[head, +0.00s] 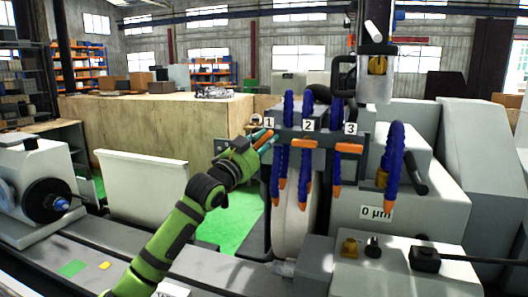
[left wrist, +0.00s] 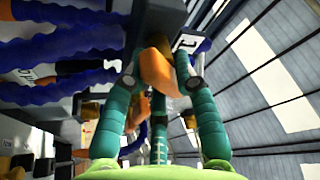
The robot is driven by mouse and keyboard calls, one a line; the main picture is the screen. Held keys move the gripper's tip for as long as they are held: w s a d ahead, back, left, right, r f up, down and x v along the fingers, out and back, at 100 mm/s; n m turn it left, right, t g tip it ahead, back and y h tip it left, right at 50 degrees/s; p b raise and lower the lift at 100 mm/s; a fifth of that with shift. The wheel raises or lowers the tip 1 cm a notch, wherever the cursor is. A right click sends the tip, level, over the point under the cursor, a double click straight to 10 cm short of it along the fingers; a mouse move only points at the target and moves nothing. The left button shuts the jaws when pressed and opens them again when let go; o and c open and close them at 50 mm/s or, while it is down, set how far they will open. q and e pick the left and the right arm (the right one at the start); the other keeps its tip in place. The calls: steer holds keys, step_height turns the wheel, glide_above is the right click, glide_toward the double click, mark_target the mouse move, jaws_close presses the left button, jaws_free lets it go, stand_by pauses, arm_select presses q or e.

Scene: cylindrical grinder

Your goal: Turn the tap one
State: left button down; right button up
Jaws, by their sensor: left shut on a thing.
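Tap one's orange handle (left wrist: 160,72) is between the fingertips of my left gripper (left wrist: 158,84) in the left wrist view. In the head view my left gripper (head: 264,140) reaches from the left to the tap under the number 1 plate (head: 268,123). The fingers largely hide the handle there. My right gripper is not in view.
Tap two's orange handle (head: 303,143) and tap three's orange handle (head: 349,148) are to the right on the same manifold. Blue hoses with orange nozzles (head: 334,198) hang close by. The grinding wheel (head: 294,222) stands below. A pale panel (head: 150,187) stands left of my arm.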

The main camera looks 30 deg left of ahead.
arm_select(q)
steer(key=n+y+b, duration=0.1)
steer(key=n, duration=0.2)
steer(key=n+t+y, duration=0.1)
steer(key=n+y, duration=0.1)
steer(key=n, duration=0.1)
steer(key=shift+d+b, duration=0.15)
steer(key=shift+b, duration=0.25)
steer(key=shift+r+n+y, duration=0.15)
steer(key=shift+n+y, duration=0.65)
steer(key=shift+n, duration=0.75)
steer(key=shift+r+n+y, duration=0.15)
steer(key=shift+n+y, duration=0.65)
steer(key=shift+n, duration=0.75)
steer(key=shift+r+n, duration=0.1)
steer(key=shift+n, duration=0.2)
steer(key=c, duration=1)
jaws_free()
steer(key=shift+c, duration=0.2)
steer(key=shift+s+d+f, duration=0.1)
steer(key=shift+s+f, duration=0.35)
steer(key=v, duration=1.1)
steer(key=shift+r, duration=0.2)
